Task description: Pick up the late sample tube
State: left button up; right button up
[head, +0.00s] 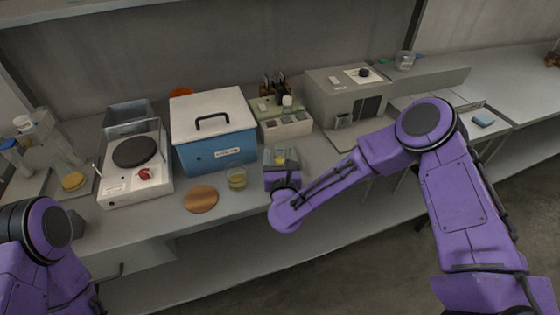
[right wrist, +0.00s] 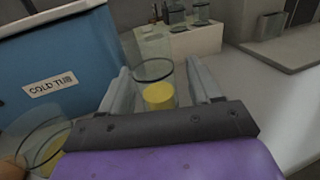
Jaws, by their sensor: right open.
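My right gripper (head: 282,166) is open above the bench, in front of the pale sample block. In the right wrist view its two fingers (right wrist: 163,88) stand on either side of a clear glass vessel (right wrist: 153,70) with yellow contents. I cannot tell whether the fingers touch it. In the head view, yellow of this vessel (head: 280,155) shows just beyond the gripper, which hides its lower part. No readable label marks it as the late sample tube. A second glass with yellow liquid (head: 237,178) stands to the left. My left gripper is out of view.
The blue cold tub (head: 215,150) with a white lid stands left of the gripper. The pale block (head: 272,131) holds small vessels behind it. A hot plate (head: 135,172), a brown round mat (head: 201,198) and a grey machine (head: 345,98) share the bench.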

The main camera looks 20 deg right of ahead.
jog(key=c, duration=1.1)
jog(key=shift+o, duration=0.2)
jog(key=shift+r, duration=0.1)
jog(key=shift+r+b, duration=0.3)
jog(key=shift+b, duration=0.05)
jog(key=r, duration=0.1)
jog(key=s+r+b, duration=0.1)
jog(key=r, duration=0.1)
jog(key=s+d+r, duration=0.1)
jog(key=r, duration=0.1)
jog(key=shift+s+r+b, duration=0.15)
jog(key=shift+b, duration=0.2)
jog(key=s+d+r+p, duration=0.3)
jog(key=s+r+p, duration=0.4)
jog(key=s+p, duration=0.3)
jog(key=shift+s+d, duration=0.4)
